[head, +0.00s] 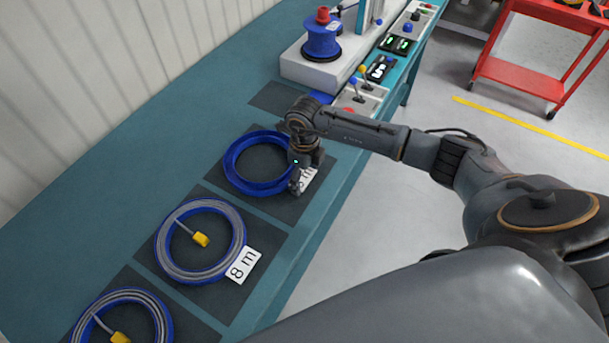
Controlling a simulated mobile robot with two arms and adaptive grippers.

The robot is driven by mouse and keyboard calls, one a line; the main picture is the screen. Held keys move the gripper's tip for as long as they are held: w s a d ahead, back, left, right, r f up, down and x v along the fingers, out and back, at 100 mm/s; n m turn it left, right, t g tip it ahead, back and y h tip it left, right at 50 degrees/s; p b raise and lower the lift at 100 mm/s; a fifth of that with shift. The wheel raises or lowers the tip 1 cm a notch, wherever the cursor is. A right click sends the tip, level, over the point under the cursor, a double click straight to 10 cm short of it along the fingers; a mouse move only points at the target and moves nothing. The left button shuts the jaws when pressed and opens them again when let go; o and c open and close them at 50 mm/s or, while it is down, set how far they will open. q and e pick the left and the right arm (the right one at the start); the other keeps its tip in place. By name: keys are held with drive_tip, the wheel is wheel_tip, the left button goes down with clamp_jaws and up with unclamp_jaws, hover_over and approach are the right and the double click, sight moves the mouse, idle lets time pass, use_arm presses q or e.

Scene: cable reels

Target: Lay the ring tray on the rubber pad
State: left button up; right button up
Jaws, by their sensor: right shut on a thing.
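An empty blue ring tray (231,166) is at the farthest of the three dark pads with rings, over a dark rubber pad (290,206). My right gripper (296,186) is at the tray's right edge, pointing down, and is shut on its rim. The gripper partly covers a white label on that pad. I cannot tell whether the tray touches the pad. My left gripper is not in view.
Two blue ring trays with grey cable and yellow tags, one in the middle (158,254) and one in front (163,312), lie on dark pads. A white machine with a blue reel (321,42) stands behind. A red cart (515,77) is at the back right.

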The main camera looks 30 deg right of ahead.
drive_tip(key=o, duration=1.9)
drive_tip(key=shift+f, duration=0.1)
drive_tip(key=shift+r+p, duration=2.7)
drive_tip(key=shift+r, duration=1.3)
